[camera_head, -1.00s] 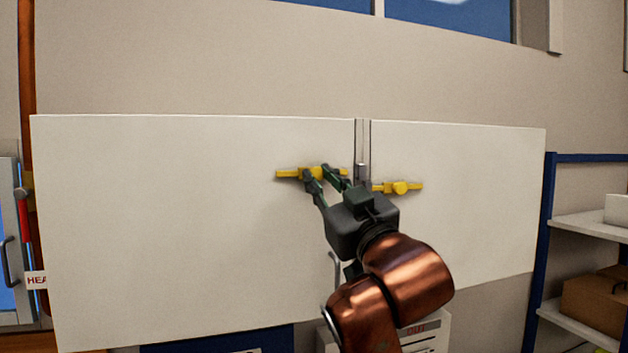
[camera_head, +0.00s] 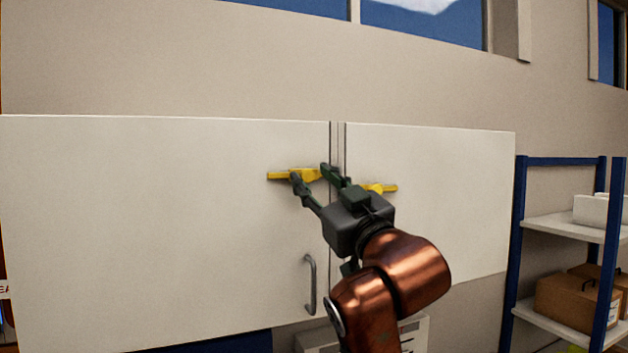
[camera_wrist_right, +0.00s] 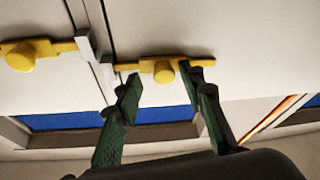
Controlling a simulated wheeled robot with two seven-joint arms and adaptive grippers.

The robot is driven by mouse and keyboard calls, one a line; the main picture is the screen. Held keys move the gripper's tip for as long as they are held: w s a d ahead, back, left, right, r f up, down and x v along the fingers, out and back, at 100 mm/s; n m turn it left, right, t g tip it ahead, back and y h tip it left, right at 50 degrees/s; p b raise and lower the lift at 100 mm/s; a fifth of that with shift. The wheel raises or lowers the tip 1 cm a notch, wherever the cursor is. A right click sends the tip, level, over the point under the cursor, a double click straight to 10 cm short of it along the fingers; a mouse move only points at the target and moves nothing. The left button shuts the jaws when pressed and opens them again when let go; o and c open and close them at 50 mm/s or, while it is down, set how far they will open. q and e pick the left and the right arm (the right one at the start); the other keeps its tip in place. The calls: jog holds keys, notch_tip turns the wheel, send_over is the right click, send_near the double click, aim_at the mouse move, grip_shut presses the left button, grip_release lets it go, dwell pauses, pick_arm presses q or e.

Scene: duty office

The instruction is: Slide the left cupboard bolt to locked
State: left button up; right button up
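The left cupboard bolt (camera_head: 282,176) is a yellow bar with a knob, on the white left door (camera_head: 150,220) near the door gap. My right gripper (camera_head: 311,173) is open, with one finger on each side of the knob. In the right wrist view the left bolt's knob (camera_wrist_right: 165,71) sits between my green fingers (camera_wrist_right: 160,88), with a gap on the left finger's side. The bar's end is close to a grey bracket (camera_wrist_right: 107,72) at the gap; I cannot tell whether it enters it. My left gripper is not in view.
A second yellow bolt (camera_head: 380,188) is on the right door (camera_head: 430,200), partly hidden by my gripper; it also shows in the wrist view (camera_wrist_right: 32,54). A grey handle (camera_head: 311,284) stands out below the left bolt. A blue-framed shelf (camera_head: 520,240) with boxes is at right.

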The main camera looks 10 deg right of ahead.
jog(key=shift+s+a+f, duration=0.1)
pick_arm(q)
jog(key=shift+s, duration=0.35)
pick_arm(e)
jog(key=v, duration=1.1)
jog(key=shift+s+d, duration=0.3)
jog(key=shift+a+f, duration=0.1)
